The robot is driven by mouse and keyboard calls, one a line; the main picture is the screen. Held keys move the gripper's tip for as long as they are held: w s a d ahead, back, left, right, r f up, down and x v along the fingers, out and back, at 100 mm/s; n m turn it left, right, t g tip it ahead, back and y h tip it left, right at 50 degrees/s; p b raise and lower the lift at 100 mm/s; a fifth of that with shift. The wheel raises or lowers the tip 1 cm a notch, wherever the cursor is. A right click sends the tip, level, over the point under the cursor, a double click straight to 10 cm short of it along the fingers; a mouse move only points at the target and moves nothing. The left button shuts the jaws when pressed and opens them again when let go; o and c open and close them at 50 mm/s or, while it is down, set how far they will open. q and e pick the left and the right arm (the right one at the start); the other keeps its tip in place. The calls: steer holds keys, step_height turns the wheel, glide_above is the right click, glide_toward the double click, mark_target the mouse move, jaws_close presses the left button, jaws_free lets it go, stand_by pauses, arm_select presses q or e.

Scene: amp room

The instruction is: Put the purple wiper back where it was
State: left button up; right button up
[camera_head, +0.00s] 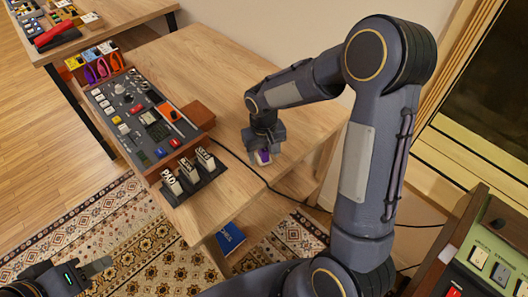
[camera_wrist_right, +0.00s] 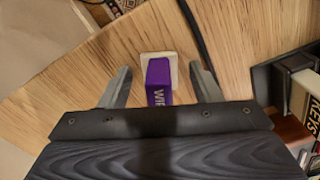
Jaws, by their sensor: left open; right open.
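The purple wiper (camera_wrist_right: 159,80) has a pale base and white lettering, partly hidden by my gripper. In the right wrist view it sits between the two fingers of my right gripper (camera_wrist_right: 162,88), with a gap on each side. In the head view the wiper (camera_head: 263,157) is on the wooden table, under my right gripper (camera_head: 264,148), which is open around it. My left gripper (camera_head: 95,272) is open and empty at the lower left, over the rug and away from the table.
A black holder (camera_head: 209,179) with white labelled blocks stands at the table's front edge. A control panel (camera_head: 135,110) and a brown box (camera_head: 199,114) lie behind it. A black cable (camera_head: 240,163) crosses the table near the wiper. A blue item (camera_head: 230,238) is below the table.

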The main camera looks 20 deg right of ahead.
steer(key=shift+r, duration=0.25)
step_height(320, 180, up, 12)
steer(key=shift+s+f+p, duration=0.1)
steer(key=shift+p, duration=0.7)
steer(key=s+r+t+y, duration=0.2)
steer(key=s, duration=0.8)
steer(key=s+a+r+m+t+y, duration=0.1)
steer(key=s+r+t, duration=0.1)
steer(key=s, duration=0.9)
steer(key=shift+t+y, duration=0.4)
steer(key=shift+t, duration=0.4)
steer(key=shift+r, duration=0.15)
step_height(320, 180, up, 5)
steer(key=p, duration=0.5)
steer(key=shift+r, duration=0.2)
